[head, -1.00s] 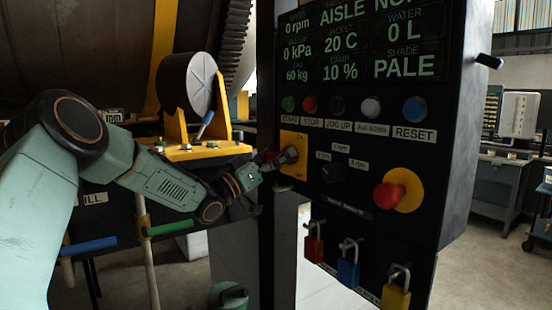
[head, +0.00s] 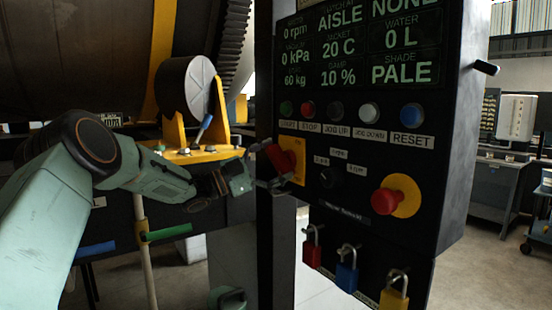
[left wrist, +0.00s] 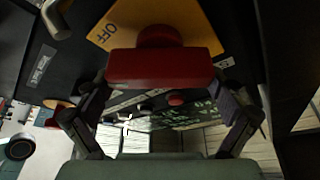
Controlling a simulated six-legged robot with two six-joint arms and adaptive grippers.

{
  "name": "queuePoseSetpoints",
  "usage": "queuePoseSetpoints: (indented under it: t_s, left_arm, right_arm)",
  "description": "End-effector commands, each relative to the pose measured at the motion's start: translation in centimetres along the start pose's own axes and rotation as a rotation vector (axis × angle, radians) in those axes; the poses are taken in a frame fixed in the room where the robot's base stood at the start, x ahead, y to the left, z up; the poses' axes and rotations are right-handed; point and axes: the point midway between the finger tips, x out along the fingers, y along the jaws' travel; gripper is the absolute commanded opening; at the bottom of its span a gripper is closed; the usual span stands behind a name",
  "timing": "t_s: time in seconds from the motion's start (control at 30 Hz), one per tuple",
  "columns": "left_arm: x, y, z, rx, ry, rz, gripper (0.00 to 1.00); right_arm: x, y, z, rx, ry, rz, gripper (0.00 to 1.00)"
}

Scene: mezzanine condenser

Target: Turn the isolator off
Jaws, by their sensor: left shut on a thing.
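The isolator is a red handle (head: 281,160) on a yellow plate (head: 298,148), at the left edge of the dark control panel. In the head view the handle looks tilted. My left gripper (head: 272,182) is at the handle's lower side. In the left wrist view the red handle (left wrist: 160,68) lies crosswise between the fingers of my left gripper (left wrist: 162,92), which is shut on it. The word OFF is readable on the yellow plate (left wrist: 115,30) beside the handle. My right gripper is not in view.
A red stop knob (head: 386,201) on a yellow disc and a black selector (head: 331,177) are to the right. Coloured buttons are above. Red (head: 312,252), blue (head: 347,276) and yellow (head: 394,298) padlocks hang below. A drum and yellow bracket (head: 185,152) stand left.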

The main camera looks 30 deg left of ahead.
Motion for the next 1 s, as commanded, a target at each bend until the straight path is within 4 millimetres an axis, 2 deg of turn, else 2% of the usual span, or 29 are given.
queuePoseSetpoints:
  t_s: [0.3, 0.83, 0.87, 0.93, 1.0]
  left_arm:
    - [0.05, 0.05, 0.04, 0.103, -0.002, 0.042, 0.63]
    - [0.05, 0.05, 0.01, 0.126, -0.002, 0.05, 0.63]
    - [0.05, 0.05, 0.01, 0.126, -0.001, 0.05, 0.95]
    - [0.05, 0.05, 0.01, 0.125, -0.001, 0.05, 1.0]
    - [0.04, 0.05, 0.0, 0.124, -0.001, 0.05, 1.0]
  right_arm:
    - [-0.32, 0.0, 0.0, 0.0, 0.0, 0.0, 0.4]
    - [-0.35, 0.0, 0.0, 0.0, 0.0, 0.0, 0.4]
    - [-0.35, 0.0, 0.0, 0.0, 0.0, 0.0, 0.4]
    - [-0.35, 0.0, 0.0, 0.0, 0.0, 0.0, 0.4]
    - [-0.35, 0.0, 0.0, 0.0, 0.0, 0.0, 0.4]
